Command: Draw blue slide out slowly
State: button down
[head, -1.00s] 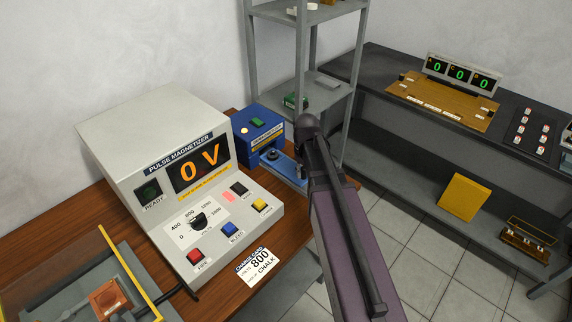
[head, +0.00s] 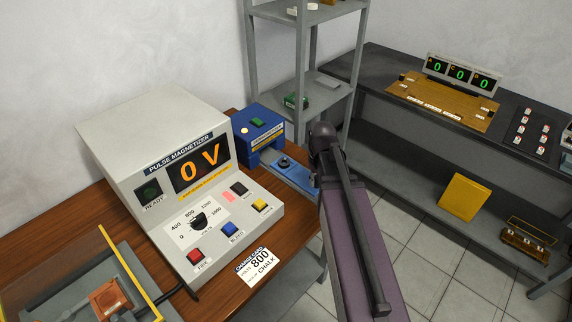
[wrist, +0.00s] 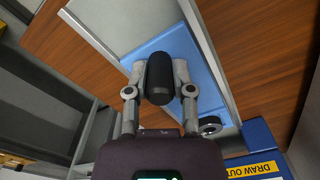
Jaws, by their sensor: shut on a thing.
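The blue slide (head: 300,175) sticks out to the right from the blue box (head: 258,137) on the wooden bench, and a dark round part rests on it near the box. The slide (wrist: 205,100) also shows in the wrist view, with the round part (wrist: 210,125) beside the box (wrist: 258,135), whose label reads "DRAW OUT" in part. My gripper (wrist: 160,82) is shut on the slide's black handle (wrist: 160,70), a finger on each side. In the head view my arm hides the handle and fingers.
The pulse magnetizer (head: 180,165) stands left of the box and reads 0 V. A grey shelf rack (head: 310,60) stands behind. Open floor lies to the right of the bench.

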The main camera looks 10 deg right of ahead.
jog(key=shift+s+d, duration=0.6)
jog(key=shift+s, duration=0.3)
jog(key=shift+s+d, duration=0.6)
jog(key=shift+s, duration=0.3)
jog(key=shift+s+d, duration=0.6)
jog(key=shift+s, duration=0.3)
jog(key=c, duration=0.6)
grip_release()
notch_tip(320, 180, up, 8)
jog(key=p, duration=0.8)
jog(key=s+a, duration=0.1)
jog(key=a, duration=1.1)
jog(key=shift+m, duration=0.4)
